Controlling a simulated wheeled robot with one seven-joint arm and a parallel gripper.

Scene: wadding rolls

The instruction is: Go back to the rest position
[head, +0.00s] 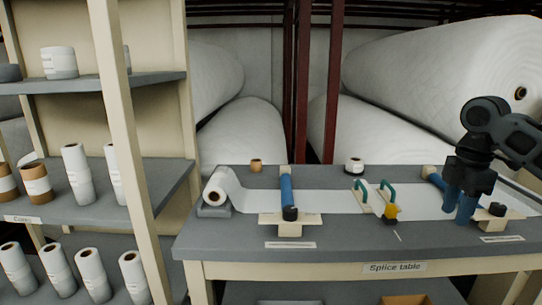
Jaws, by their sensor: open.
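My gripper (458,207) hangs fingers down over the right part of the splice table (350,268). Its two blue fingers are apart, with nothing seen between them. They are in front of or at the right blue bar (435,182), which they partly hide; I cannot tell whether they touch it. A black knob (497,209) shows just right of the fingers. My dark arm comes in from the right edge.
A white roll (216,190) at the table's left feeds a strip (334,201) rightward. A left blue bar (287,190) crosses it. Two green-handled pieces (372,200) and a yellow-and-black tool (390,213) lie mid-table. Shelves (150,190) with rolls stand left; huge rolls (425,70) are behind.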

